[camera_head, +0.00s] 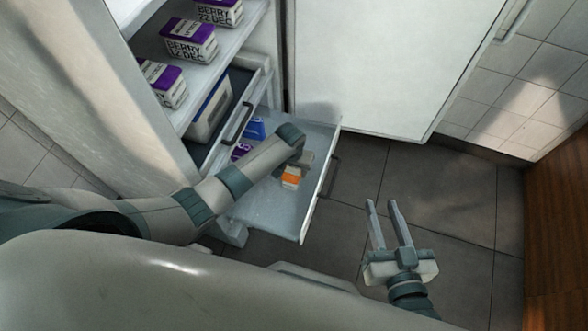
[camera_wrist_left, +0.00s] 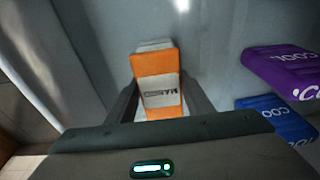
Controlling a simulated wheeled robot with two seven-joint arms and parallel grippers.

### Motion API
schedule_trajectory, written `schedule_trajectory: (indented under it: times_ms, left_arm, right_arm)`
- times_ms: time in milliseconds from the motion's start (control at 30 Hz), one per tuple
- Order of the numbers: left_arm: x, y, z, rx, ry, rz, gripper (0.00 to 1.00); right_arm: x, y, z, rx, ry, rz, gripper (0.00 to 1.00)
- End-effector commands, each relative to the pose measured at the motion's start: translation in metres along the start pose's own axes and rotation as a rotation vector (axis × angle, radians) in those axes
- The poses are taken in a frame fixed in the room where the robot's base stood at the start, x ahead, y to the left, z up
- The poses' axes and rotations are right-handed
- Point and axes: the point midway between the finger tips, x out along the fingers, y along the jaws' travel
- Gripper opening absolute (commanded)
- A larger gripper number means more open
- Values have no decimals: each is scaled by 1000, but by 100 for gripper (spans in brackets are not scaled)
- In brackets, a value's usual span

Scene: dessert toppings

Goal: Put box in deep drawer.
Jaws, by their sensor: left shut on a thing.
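An orange and white box (camera_head: 291,177) is in my left gripper (camera_head: 300,166), over the pulled-out deep drawer (camera_head: 265,205) in the head view. In the left wrist view the box (camera_wrist_left: 157,85) sits between the two fingers of my left gripper (camera_wrist_left: 160,100), which is shut on it. I cannot tell whether the box touches the drawer floor. My right gripper (camera_head: 384,215) is open and empty, over the floor to the right of the drawer.
A blue box (camera_head: 255,128) and a purple box (camera_head: 241,151) lie in the drawer; the wrist view shows them at right. Purple and white berry boxes (camera_head: 190,40) stand on shelves above. A shallower drawer (camera_head: 210,115) holds a white container. The drawer's front part is clear.

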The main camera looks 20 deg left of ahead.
Motion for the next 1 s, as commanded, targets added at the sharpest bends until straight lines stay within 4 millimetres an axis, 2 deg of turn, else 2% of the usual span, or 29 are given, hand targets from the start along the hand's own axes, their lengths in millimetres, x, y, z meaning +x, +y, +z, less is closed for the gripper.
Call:
schedule_trajectory:
  times_ms: [367, 400, 467, 1000]
  left_arm:
    - [3, 0, 0, 0, 1, 0, 16]
    - [3, 0, 0, 0, 0, 0, 51]
    - [3, 0, 0, 0, 0, 0, 65]
    - [-2, 0, 0, 0, 0, 0, 65]
  right_arm:
    - [0, 0, -2, -1, 12, -1, 31]
    - [0, -1, -4, -1, 18, -1, 31]
    - [0, -1, -4, -1, 18, -1, 31]
    - [-1, 1, 4, 1, -25, 2, 31]
